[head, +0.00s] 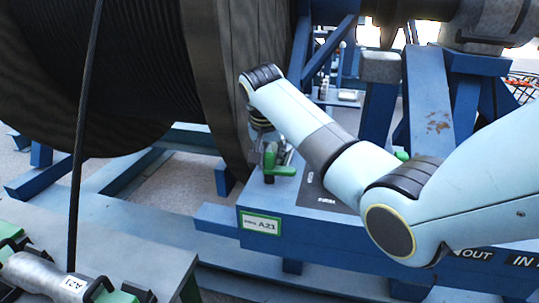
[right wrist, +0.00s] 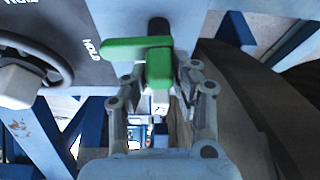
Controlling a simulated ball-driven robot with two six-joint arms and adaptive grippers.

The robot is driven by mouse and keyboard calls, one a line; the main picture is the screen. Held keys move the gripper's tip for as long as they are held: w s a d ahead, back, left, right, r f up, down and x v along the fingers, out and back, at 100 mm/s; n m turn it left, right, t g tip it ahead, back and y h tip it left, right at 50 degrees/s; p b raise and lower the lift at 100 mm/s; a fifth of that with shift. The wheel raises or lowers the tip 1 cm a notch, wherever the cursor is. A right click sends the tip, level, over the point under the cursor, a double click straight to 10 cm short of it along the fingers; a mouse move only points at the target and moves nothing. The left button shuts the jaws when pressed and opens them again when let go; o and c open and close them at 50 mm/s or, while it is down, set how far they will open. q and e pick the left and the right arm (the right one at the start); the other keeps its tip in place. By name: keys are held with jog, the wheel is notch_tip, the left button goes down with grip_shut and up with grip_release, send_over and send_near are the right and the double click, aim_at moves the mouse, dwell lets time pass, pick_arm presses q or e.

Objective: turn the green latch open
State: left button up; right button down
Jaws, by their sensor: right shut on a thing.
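The green latch (head: 284,170) sits on top of the blue frame, just above the label A21. In the right wrist view the latch (right wrist: 125,49) shows a long bar running left and a short block that points down between the fingers. My right gripper (head: 268,145) reaches down to the latch beside the reel's flange, and its fingers are partly hidden by my own arm. In the right wrist view my right gripper (right wrist: 160,80) has one finger on each side of the short block and is shut on it. My left gripper is not in view.
A large cable reel (head: 215,60) stands close at the gripper's left. A grey connector (head: 40,275) labelled A21 lies on a bench at bottom left, with a black cable (head: 80,140) rising from it. A dark handwheel (right wrist: 62,60) is left in the wrist view.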

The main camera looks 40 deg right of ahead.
jog(key=shift+m, duration=0.6)
jog(key=c, duration=1)
grip_release()
jog(key=shift+c, duration=0.2)
jog(key=shift+r, duration=0.15)
jog(key=v, duration=1.1)
jog(key=shift+a+r, duration=0.3)
